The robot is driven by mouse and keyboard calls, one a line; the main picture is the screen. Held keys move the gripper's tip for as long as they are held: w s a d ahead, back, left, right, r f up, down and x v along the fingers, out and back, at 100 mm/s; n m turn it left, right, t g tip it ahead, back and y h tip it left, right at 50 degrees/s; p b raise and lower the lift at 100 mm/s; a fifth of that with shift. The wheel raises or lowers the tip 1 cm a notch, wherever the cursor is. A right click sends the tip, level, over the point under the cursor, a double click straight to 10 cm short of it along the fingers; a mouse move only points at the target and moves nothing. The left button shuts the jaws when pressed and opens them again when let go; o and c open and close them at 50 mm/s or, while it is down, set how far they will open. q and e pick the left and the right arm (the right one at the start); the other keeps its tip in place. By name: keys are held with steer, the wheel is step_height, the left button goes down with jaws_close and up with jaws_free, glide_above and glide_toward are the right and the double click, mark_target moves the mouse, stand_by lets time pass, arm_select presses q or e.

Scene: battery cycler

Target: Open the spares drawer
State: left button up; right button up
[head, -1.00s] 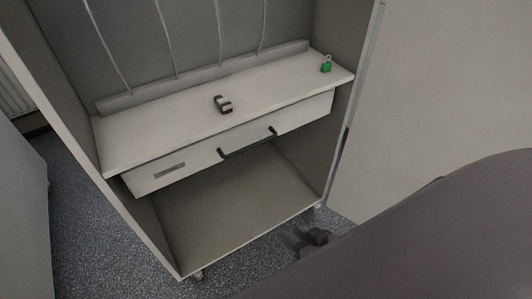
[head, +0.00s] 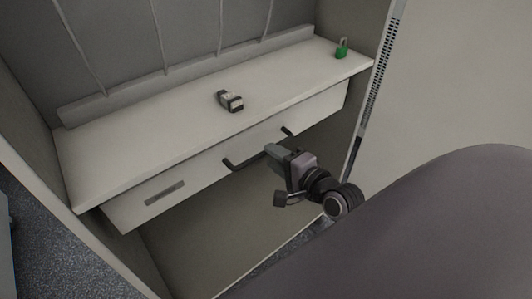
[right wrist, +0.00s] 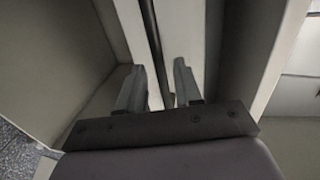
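The spares drawer (head: 190,178) is a pale front with a grey label plate, under the cabinet shelf; it looks closed. Its dark bar handle (head: 240,167) is partly hidden behind my right gripper (head: 273,151). In the right wrist view the handle (right wrist: 154,45) runs as a dark bar between the two fingers of my right gripper (right wrist: 160,88). The fingers are apart, one on each side of the bar, with a gap visible, so the gripper is open around it. My left gripper is not in view.
On the shelf (head: 130,150) above the drawer sit a small dark-and-grey device (head: 230,101) and a green padlock (head: 342,48) at the right. Cabinet side walls flank the drawer. The space below the drawer is an empty compartment.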

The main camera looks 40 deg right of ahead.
steer(key=shift+x, duration=1.95)
jaws_close()
